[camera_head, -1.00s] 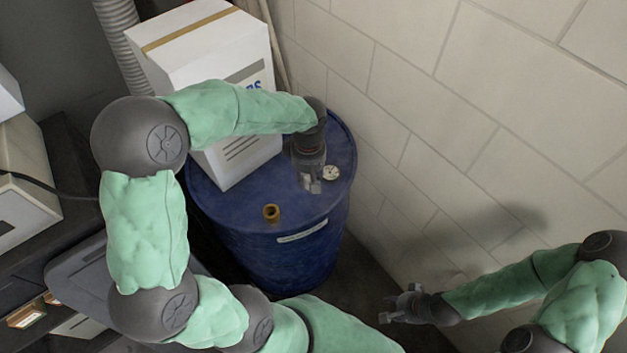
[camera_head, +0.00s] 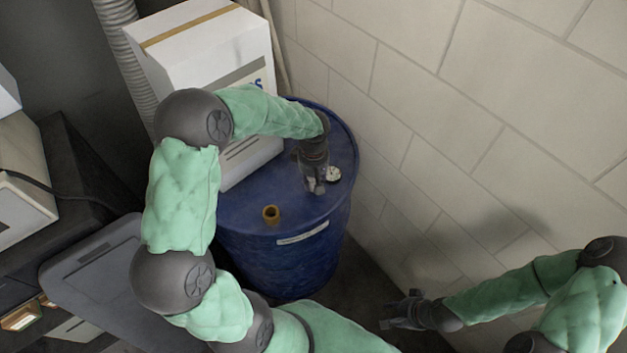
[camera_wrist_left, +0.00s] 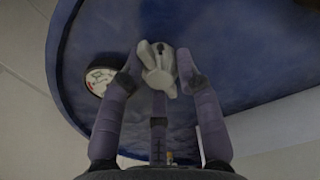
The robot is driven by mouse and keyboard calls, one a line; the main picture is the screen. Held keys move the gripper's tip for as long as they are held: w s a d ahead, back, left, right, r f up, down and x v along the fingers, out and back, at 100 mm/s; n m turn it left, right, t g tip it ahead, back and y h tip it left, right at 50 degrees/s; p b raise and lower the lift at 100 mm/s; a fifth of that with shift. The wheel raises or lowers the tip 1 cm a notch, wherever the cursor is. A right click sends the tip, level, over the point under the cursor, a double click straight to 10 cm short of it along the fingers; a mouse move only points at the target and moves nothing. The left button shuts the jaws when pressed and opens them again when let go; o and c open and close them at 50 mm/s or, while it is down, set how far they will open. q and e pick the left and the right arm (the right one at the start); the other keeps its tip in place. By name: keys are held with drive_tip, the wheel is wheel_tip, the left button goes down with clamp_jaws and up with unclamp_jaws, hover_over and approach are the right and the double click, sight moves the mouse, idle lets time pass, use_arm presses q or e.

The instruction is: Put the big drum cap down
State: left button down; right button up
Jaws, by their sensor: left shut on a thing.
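The blue drum (camera_head: 300,262) stands in the corner, and its top also fills much of the left wrist view (camera_wrist_left: 240,50). My left gripper (camera_head: 315,187) points down over the drum top. It is shut on a pale grey, lobed piece, seemingly the big drum cap (camera_wrist_left: 160,72), between its fingertips. In the head view the gripper largely hides this cap, and I cannot tell whether it touches the drum top. My right gripper (camera_head: 402,312) is empty, its fingers apart, low by the wall.
A round white-faced gauge (camera_head: 333,174) is on the drum top beside my left gripper; it also shows in the left wrist view (camera_wrist_left: 98,80). A white box (camera_head: 205,70) stands behind, and the block wall (camera_head: 420,100) is close on the right.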

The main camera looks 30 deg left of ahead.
sight(313, 181)
use_arm(q)
drive_tip(key=shift+f, duration=0.1)
drive_tip(key=c, duration=0.9)
unclamp_jaws()
drive_tip(key=shift+r, duration=0.25)
wheel_tip(313, 181, up, 12)
drive_tip(key=shift+f+p, duration=0.1)
drive_tip(key=shift+p, duration=1.1)
